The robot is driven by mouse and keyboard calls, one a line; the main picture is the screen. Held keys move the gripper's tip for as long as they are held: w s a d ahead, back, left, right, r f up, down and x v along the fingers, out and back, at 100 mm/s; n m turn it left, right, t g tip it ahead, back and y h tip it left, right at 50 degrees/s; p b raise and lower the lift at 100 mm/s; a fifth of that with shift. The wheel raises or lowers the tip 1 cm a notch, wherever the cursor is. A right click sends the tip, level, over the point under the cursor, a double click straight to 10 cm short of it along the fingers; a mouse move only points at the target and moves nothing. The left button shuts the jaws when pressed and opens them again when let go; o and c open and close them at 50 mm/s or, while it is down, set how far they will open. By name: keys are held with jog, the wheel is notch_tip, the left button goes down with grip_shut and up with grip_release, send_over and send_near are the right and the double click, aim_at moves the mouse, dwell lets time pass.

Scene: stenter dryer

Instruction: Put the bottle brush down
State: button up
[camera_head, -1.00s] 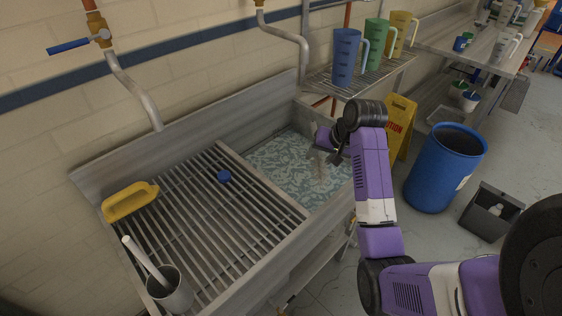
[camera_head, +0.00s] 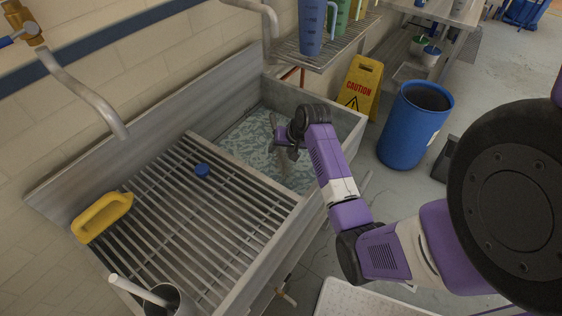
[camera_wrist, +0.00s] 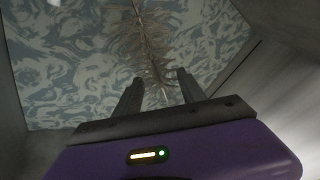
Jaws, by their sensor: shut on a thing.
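My gripper (camera_wrist: 158,92) is shut on the bottle brush (camera_wrist: 150,48), a thin brush with fine brown bristles along its stem. In the wrist view the brush runs up and away from between my fingers, over the patterned water surface. In the head view my gripper (camera_head: 284,146) is over the water-filled basin (camera_head: 240,143) at the right end of the metal sink. The brush is hard to make out there, mostly a thin shape below my fingers. I cannot tell whether it touches the water.
A yellow caution sign (camera_head: 361,88) and blue barrel (camera_head: 414,125) stand to the right.

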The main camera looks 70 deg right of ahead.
jog(key=shift+f, duration=3.55)
jog(key=shift+f, duration=0.1)
jog(key=o, duration=1.5)
jog(key=v, duration=1.2)
jog(key=shift+s, duration=0.15)
